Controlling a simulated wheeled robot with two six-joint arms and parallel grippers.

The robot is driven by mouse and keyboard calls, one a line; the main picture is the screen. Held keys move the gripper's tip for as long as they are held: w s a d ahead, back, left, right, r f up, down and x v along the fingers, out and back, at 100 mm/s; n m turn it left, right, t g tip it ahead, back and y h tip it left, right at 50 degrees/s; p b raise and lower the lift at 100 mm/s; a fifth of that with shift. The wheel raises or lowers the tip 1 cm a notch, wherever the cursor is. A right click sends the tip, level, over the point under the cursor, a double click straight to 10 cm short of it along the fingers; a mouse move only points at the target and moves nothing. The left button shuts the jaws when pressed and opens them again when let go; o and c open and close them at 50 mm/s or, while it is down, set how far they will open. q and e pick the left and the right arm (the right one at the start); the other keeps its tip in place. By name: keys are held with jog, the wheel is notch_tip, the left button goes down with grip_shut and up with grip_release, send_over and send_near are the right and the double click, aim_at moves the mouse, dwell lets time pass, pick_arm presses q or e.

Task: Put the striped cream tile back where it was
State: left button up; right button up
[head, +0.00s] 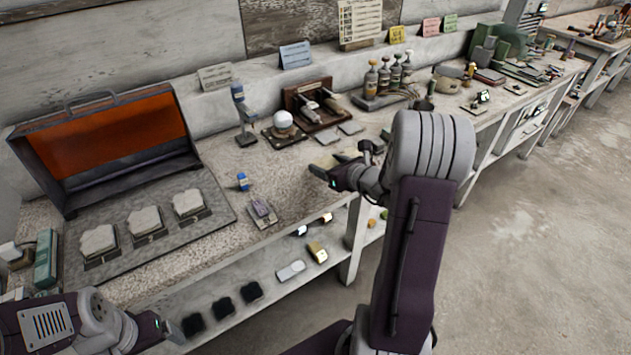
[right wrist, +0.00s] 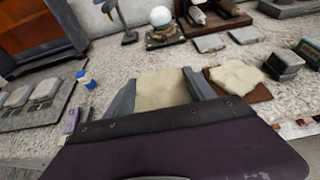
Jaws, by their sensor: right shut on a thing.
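My right gripper (head: 330,177) is over the speckled bench top, near its front edge. In the right wrist view its jaws (right wrist: 162,96) are shut on a cream tile (right wrist: 162,86), held flat between the two fingers. I cannot make out stripes on it, nor whether it touches the bench. In the head view the gripper and arm largely hide it. My left gripper (head: 160,325) is low at the left, only partly seen, and its jaws are unclear.
An irregular cream slab on a brown board (right wrist: 237,77) lies just right of the held tile. Two grey tiles (right wrist: 210,43) lie behind. A white sphere (head: 283,119) sits on a stand. Bench between bottle and gripper is clear.

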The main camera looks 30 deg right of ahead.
aim_at(315, 182)
jog(key=w, duration=0.1)
jog(key=w+a+f, duration=0.1)
jog(key=w+f, duration=0.1)
jog(key=shift+w+a+f, duration=0.1)
jog(key=shift+a, duration=0.25)
jog(key=shift+w+a+f, duration=0.1)
jog(key=shift+w+a, duration=0.05)
jog(key=shift+w, duration=0.1)
notch_tip(315, 182, down, 4)
jog(key=shift+r+b, duration=0.1)
jog(key=shift+b, duration=0.45)
jog(key=shift+f, duration=0.3)
jog(key=o, duration=1.6)
